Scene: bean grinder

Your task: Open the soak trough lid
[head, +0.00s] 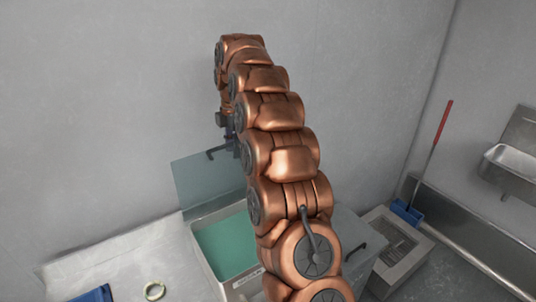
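The soak trough (208,267) is a metal basin with green liquid inside and a white label on its front, too small to read surely. Its lid (195,185) appears to be the bluish see-through panel standing raised at the trough's back edge, by the wall. A dark bar-like piece (217,153), perhaps the lid's handle, is at the panel's top edge. My gripper (230,138) is small and dark at the end of my copper arm, close to that piece. My arm covers part of the panel and basin. Whether the fingers touch or grip the piece is unclear.
A grey covered section (350,240) is right of the trough, partly behind my arm. A metal counter (110,275) at left holds a pale green ring (154,291) and a blue item (93,294). A red-handled blue tool (407,211) and a sink (512,168) are at right.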

